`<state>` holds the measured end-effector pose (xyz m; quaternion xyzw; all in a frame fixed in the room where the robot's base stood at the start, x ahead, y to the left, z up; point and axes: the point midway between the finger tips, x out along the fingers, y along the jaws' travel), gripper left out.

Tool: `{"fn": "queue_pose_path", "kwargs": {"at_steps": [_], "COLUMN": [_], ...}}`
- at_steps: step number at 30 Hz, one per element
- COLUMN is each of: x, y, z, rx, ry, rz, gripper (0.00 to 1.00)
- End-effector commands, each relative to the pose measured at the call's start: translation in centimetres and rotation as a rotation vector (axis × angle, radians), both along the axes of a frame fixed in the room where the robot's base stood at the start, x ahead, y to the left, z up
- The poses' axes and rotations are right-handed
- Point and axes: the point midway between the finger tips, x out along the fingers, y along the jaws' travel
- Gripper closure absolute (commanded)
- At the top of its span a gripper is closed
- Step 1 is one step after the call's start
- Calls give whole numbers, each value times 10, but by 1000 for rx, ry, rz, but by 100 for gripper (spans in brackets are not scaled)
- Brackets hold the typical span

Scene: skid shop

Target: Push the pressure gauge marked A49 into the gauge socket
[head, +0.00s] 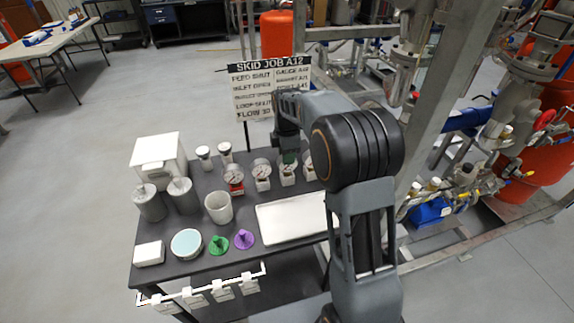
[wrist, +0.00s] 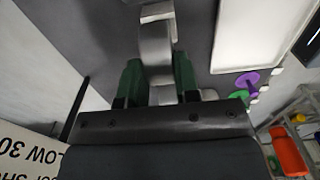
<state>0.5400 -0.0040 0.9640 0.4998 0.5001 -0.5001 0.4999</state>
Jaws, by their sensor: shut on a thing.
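A row of round-dial pressure gauges stands at the back of the dark cart: one on a red base (head: 234,178), a white one (head: 262,173) and others to its right. Their markings are too small to read, so I cannot tell which is A49. My gripper (head: 288,155) is at this row, pointing down. In the wrist view its green fingertips (wrist: 159,82) are shut on a pale grey gauge body (wrist: 155,50). My arm hides part of the row's right end. I cannot make out the gauge socket in either view.
The cart also bears a white tray (head: 292,222), grey canisters (head: 184,196), a white cup (head: 218,208), a white box (head: 160,156), and green (head: 218,245) and purple (head: 243,239) cones. A sign (head: 268,90) stands behind it. Pipework (head: 462,120) fills the right.

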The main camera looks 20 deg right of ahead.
Motion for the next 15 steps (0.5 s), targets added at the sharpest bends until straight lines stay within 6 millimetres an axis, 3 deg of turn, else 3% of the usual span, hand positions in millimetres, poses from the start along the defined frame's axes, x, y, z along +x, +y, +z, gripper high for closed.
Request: {"fn": "queue_pose_path", "kwargs": {"at_steps": [15], "x": [0], "y": [0], "z": [34], "rx": [0], "ry": [-2], "rz": [0], "gripper": [84]}}
